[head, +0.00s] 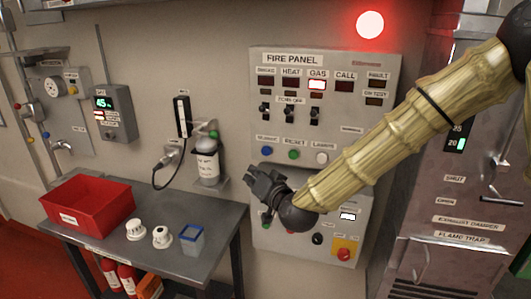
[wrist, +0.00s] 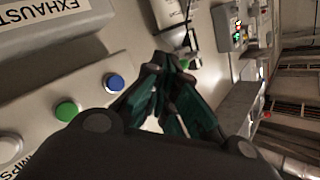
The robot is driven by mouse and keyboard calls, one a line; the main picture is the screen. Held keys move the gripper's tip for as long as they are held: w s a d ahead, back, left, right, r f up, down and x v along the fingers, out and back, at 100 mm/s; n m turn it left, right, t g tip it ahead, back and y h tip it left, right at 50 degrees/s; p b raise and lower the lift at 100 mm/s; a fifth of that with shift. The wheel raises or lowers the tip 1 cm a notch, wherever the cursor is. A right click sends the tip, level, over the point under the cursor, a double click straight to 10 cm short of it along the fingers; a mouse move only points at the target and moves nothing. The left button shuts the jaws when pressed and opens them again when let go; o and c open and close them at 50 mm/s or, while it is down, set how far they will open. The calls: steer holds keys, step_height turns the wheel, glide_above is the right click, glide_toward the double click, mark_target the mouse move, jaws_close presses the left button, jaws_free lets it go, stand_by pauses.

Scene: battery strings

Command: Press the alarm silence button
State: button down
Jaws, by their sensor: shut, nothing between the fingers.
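The fire panel (head: 345,60) is on the wall, with a row of a blue button (head: 266,151), a green button (head: 294,154) and a white button (head: 321,157) along its bottom. The small label above the blue button is too blurred to read surely. The blue button also shows in the wrist view (wrist: 115,83), left of the fingers, with the green button (wrist: 66,111) and the white button (wrist: 10,148) further left. My gripper (head: 253,178) is shut and empty, below and slightly left of the blue button, apart from it in the picture.
A red alarm lamp (head: 370,24) glows above the panel and the GAS window (head: 317,85) is lit. A lower box (head: 343,226) sits behind my gripper. A gas cylinder (head: 206,160) hangs left of it. A bench (head: 190,258) holds a red bin (head: 88,204) and detectors.

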steer(key=w+d, duration=0.2)
steer(key=w, duration=0.6)
steer(key=shift+d, duration=0.35)
steer(key=shift+w+d+b, duration=0.2)
steer(key=shift+w, duration=0.4)
steer(key=shift+w+d+b, duration=0.15)
steer(key=shift+w, duration=0.4)
stand_by(2.5)
steer(key=shift+s, duration=0.2)
steer(key=shift+s+a, duration=0.35)
steer(key=shift+s, duration=0.5)
steer(key=shift+s+a+b, duration=0.15)
steer(key=shift+s+a, duration=0.1)
steer(key=shift+s, duration=0.55)
steer(key=shift+s+a+b, duration=0.2)
steer(key=shift+s+a, duration=0.05)
steer(key=shift+s, duration=0.55)
steer(key=shift+s+a+b, duration=0.15)
steer(key=shift+s+a, duration=0.1)
steer(key=shift+s, duration=0.55)
